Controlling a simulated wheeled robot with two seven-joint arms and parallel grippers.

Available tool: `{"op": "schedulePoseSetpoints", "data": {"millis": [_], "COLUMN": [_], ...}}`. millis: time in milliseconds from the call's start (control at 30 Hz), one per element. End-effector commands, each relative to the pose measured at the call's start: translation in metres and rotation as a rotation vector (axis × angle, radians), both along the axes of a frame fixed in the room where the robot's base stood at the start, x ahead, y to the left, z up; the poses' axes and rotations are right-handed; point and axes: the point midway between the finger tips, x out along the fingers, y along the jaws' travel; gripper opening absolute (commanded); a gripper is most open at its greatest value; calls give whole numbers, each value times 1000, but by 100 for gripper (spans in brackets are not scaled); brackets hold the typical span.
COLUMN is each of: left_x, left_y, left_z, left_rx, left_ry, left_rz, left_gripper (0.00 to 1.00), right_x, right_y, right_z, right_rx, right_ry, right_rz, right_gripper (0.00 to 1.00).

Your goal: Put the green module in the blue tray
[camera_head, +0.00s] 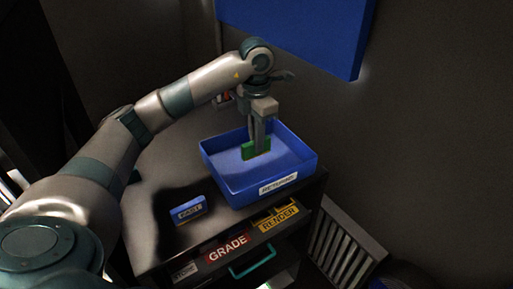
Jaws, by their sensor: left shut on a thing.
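The green module (249,150) is held in my left gripper (257,147), which points down with its fingers shut on it. The module is over the inside of the blue tray (235,191). I cannot tell whether its lower edge touches the tray floor. The tray stands on the dark cabinet top and has a white label on its front wall. The fingers cover part of the module. My right gripper is not in view.
A small blue labelled block (188,210) lies on the cabinet top left of the tray. Labels reading GRADE (227,247) and RENDER (279,219) and a teal handle (253,263) are on the front. A slatted grey rack (338,243) stands at the right. A blue panel hangs on the wall.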

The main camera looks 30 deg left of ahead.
Motion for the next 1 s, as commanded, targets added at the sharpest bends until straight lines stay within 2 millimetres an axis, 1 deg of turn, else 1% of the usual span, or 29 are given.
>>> {"op": "schedulePoseSetpoints", "data": {"millis": [333,467,600,700,800,1000], "left_x": [0,-1,-1,-1,0,0], "left_y": [0,0,0,0,0,0], "left_z": [-2,-12,-28,-37,-40,-41], "left_rx": [0,0,0,1,0,1], "left_ry": [1,4,4,2,1,0], "left_rz": [0,0,1,1,0,0], "left_gripper": [0,0,0,0,0,0], "right_x": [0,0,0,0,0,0], "right_y": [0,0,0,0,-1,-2], "right_z": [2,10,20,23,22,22], "right_rx": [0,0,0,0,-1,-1], "right_ry": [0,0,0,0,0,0], "right_rz": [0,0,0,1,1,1], "right_gripper": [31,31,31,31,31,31]}}
